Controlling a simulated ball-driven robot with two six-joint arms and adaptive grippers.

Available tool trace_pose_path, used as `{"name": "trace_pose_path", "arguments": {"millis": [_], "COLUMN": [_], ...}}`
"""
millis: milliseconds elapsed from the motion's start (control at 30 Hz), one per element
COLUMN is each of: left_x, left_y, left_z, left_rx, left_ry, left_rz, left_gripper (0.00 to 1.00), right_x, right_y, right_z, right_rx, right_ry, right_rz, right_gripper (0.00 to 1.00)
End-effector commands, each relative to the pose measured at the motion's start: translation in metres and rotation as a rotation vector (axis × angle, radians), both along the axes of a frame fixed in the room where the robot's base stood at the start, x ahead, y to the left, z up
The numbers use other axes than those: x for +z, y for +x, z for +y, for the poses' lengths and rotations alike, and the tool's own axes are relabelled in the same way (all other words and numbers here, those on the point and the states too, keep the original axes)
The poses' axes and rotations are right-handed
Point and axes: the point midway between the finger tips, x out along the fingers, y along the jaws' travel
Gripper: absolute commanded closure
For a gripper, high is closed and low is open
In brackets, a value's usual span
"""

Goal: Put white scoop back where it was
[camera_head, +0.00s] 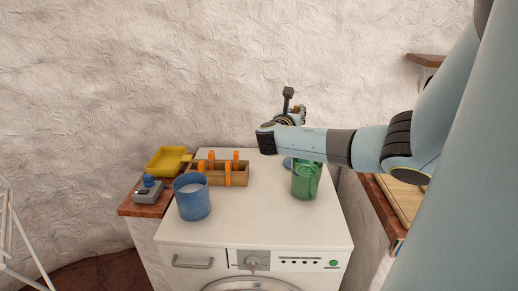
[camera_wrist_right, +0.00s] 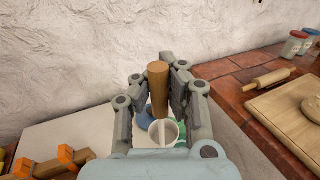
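The white scoop shows in the right wrist view, with a brown wooden handle (camera_wrist_right: 158,85), a pale shaft and a round white bowl (camera_wrist_right: 163,132). My right gripper (camera_wrist_right: 160,92) has its fingers on both sides of the handle and appears shut on it, with the handle pointing up. In the head view my right gripper (camera_head: 292,115) is above the back right of the white washing machine top (camera_head: 250,208), behind the green pitcher (camera_head: 306,181). The scoop cannot be clearly told from the gripper there. My left gripper is out of view.
A blue pot (camera_head: 192,198) stands front left on the machine. Behind it is a wooden rack with orange parts (camera_head: 236,177). A blue item (camera_head: 288,163) is partly hidden by my arm. A yellow tray (camera_head: 167,162) and grey device (camera_head: 148,192) are left. A board (camera_head: 402,200) is right.

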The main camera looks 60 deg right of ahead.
Motion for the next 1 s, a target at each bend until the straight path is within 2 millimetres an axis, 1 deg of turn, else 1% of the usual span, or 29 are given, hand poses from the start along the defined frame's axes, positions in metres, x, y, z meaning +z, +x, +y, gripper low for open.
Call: {"name": "trace_pose_path", "arguments": {"millis": [67, 167, 267, 367, 400, 533, 667, 700, 800, 900, 1000], "left_x": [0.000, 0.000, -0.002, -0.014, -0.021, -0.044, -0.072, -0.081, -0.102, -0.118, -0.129], "left_y": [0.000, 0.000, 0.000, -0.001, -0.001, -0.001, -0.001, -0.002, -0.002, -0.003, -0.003], "left_z": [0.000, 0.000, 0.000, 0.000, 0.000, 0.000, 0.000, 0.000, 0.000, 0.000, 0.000], "left_rx": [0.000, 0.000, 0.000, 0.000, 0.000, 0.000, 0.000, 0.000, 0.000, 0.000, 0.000], "left_ry": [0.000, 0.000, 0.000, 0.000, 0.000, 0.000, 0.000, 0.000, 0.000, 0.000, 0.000], "left_rz": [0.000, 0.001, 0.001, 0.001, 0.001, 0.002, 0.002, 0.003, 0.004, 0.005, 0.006], "left_gripper": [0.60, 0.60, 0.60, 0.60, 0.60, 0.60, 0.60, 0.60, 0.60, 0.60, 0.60], "right_x": [0.002, 0.011, 0.026, 0.031, 0.032, 0.026, 0.015, 0.010, -0.004, -0.019, -0.035], "right_y": [0.001, 0.008, 0.023, 0.037, 0.041, 0.045, 0.039, 0.035, 0.022, 0.008, -0.003], "right_z": [0.000, 0.006, 0.021, 0.049, 0.062, 0.106, 0.152, 0.166, 0.196, 0.216, 0.224], "right_rx": [0.001, 0.018, 0.056, 0.122, 0.151, 0.244, 0.333, 0.360, 0.416, 0.452, 0.467], "right_ry": [-0.002, -0.002, -0.001, 0.000, 0.000, 0.002, 0.002, 0.002, 0.004, 0.003, 0.002], "right_rz": [-0.001, -0.006, -0.008, -0.007, -0.007, -0.005, -0.003, -0.002, -0.001, 0.001, 0.001], "right_gripper": [1.00, 1.00, 1.00, 1.00, 1.00, 1.00, 1.00, 1.00, 1.00, 1.00, 1.00]}}
